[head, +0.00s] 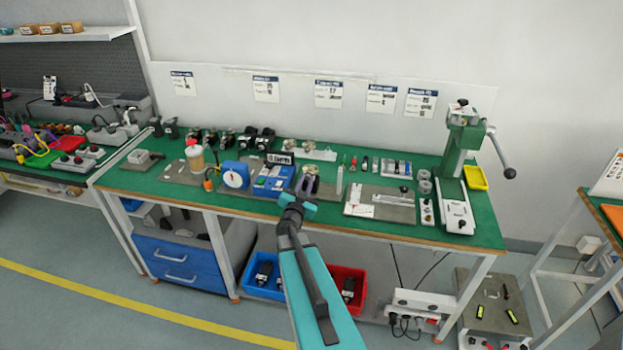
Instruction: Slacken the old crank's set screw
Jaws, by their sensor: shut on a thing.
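My gripper (306,186) reaches over the front middle of the green workbench (250,202). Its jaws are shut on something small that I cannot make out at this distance. A round brass-coloured part (310,170) shows just beyond the fingertips; whether they touch it I cannot tell. I cannot single out the old crank or its set screw; they are too small or hidden near the gripper. A blue unit with a white round dial (234,178) and a blue tray (272,182) of small parts are left of the gripper.
A green press (463,140) with a black-knobbed lever stands at the right end. A grey mat (385,211) with white pieces lies right of the gripper. A yellow tray (475,178) sits beside the press. Several dark devices line the back. Blue (262,290) and red bins (347,306) are below.

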